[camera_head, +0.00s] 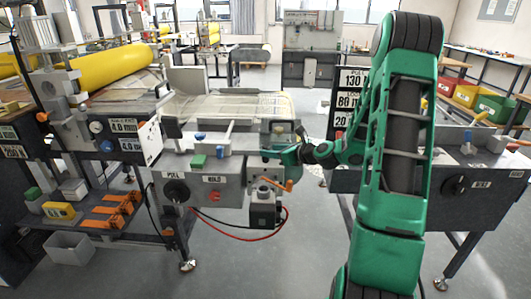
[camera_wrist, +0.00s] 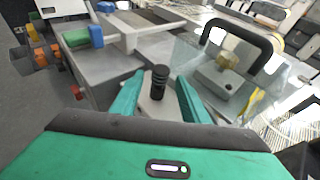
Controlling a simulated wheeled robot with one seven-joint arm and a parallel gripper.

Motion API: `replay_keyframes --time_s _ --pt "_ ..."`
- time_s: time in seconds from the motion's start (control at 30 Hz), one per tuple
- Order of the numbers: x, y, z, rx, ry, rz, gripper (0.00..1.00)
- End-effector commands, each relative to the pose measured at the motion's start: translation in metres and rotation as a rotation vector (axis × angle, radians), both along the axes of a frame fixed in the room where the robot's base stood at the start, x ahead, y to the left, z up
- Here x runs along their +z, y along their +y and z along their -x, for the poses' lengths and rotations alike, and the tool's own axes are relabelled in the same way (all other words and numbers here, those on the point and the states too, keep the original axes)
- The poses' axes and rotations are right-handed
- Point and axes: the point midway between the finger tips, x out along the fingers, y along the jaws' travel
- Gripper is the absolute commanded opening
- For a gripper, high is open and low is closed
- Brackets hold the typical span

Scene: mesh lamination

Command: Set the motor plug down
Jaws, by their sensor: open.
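A black ribbed plug, which looks like the motor plug (camera_wrist: 158,84), stands upright on a light grey surface in the wrist view. The two green fingers of my gripper (camera_wrist: 160,98) are open, one on each side of it, with visible gaps between. In the head view my gripper (camera_head: 284,153) is at the right end of the grey machine bench, and the plug cannot be made out there. A small motor-like unit (camera_head: 264,209) with a red cable hangs on the bench front below my gripper.
A clear plate with a black handle (camera_wrist: 262,45) and a yellow knob (camera_wrist: 228,62) is just right of the fingers. An orange lever (camera_head: 277,183) sticks out below my gripper.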

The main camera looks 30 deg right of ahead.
Motion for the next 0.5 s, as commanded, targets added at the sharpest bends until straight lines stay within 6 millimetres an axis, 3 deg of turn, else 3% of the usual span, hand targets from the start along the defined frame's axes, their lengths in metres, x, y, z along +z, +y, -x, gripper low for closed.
replay_keyframes --time_s 0.2,0.5 --pt "0.015 -0.009 0.04 -0.005 0.0 0.001 0.41" --pt "0.026 -0.012 0.068 0.005 0.001 0.007 0.41"
